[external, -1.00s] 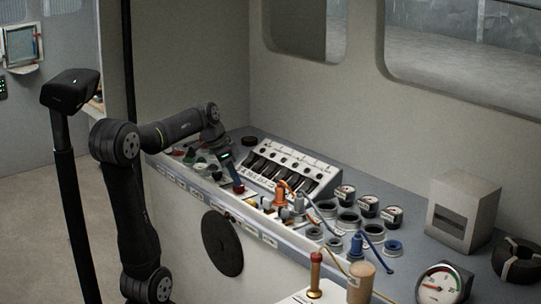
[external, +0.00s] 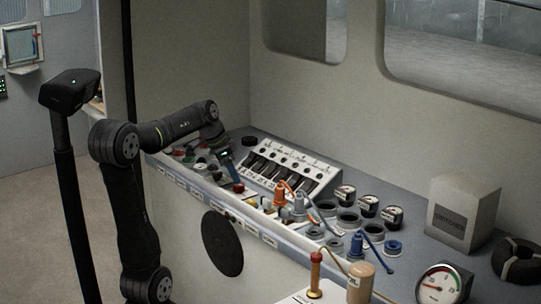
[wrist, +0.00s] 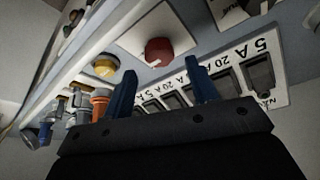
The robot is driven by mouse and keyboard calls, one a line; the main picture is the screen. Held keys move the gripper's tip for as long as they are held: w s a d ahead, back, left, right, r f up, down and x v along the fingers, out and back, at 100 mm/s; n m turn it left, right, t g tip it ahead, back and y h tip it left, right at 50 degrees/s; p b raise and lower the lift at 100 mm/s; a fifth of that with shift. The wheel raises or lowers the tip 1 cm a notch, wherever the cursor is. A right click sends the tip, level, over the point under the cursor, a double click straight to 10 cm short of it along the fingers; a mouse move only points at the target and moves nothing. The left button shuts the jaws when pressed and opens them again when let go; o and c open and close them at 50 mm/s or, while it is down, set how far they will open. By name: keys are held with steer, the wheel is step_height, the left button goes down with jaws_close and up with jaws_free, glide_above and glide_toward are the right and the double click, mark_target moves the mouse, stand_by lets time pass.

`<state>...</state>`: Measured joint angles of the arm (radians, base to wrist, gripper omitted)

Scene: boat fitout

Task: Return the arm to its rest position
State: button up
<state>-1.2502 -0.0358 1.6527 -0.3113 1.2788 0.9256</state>
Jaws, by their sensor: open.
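My gripper (wrist: 163,92) shows in the wrist view with its two blue fingers spread apart and nothing between them. A red knob (wrist: 160,50) and the switch panel (wrist: 225,66) with rocker switches and "5 A" and "20 A" labels lie beyond the fingers. In the external view my arm reaches over the left part of the console, and my gripper (external: 231,173) points down at the left of the white switch panel (external: 300,160). The fingertips are small there, and I cannot tell whether they touch anything.
Orange and blue plugs with wires (external: 299,207) stand right of my gripper. Round gauges (external: 368,205) and a grey box labelled "SWITCHES" (external: 462,212) are farther right. A black disc (external: 222,243) is on the console front. A wall with windows stands behind.

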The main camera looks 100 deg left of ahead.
steer(key=v, duration=1.4)
steer(key=x, duration=1.7)
steer(key=shift+w+f, duration=0.15)
steer(key=shift+f, duration=0.2)
steer(key=n, duration=0.2)
steer(key=n+y, duration=0.1)
steer(key=n, duration=0.1)
steer(key=shift+d+g+y, duration=0.1)
steer(key=shift+g+y, duration=0.2)
steer(key=shift+g, duration=0.1)
steer(key=shift+w+n+g+y, duration=0.1)
steer(key=shift+n+g+y, duration=0.2)
steer(key=shift+n, duration=0.75)
steer(key=shift+w+n+g+y, duration=0.1)
steer(key=shift+n+g, duration=0.3)
steer(key=shift+n, duration=0.65)
steer(key=shift+n+g+y, duration=0.3)
steer(key=shift+n+g, duration=0.5)
steer(key=shift+n, duration=1.5)
steer(key=shift+w+n+g, duration=0.15)
steer(key=shift+n+g, duration=0.75)
steer(key=shift+n, duration=1.2)
